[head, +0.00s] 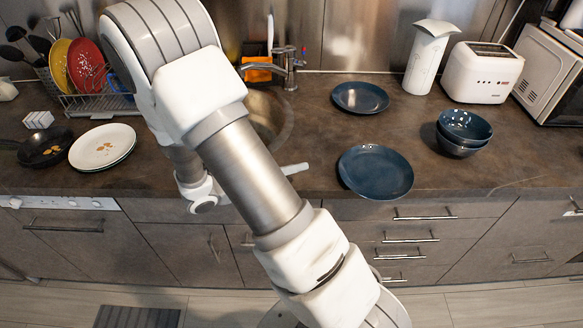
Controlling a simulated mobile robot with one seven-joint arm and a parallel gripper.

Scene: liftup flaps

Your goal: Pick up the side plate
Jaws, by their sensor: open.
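Two dark blue plates lie apart on the counter. The smaller-looking plate (360,97), which may be the side plate, lies toward the back, right of the sink. The larger-looking plate (375,172) lies at the front edge of the counter. My arm crosses the middle of the view and hides most of my gripper (294,169). Only a pale end part shows to the right of the arm, over the counter's front edge and left of the front plate. It touches neither plate, and no held object is visible.
Stacked blue bowls (465,128) stand right of the plates, with a toaster (481,72) and white vase (430,55) behind. White plates (102,146), a pan (45,147) and a dish rack (95,102) are at left. The faucet (286,66) rises behind the sink.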

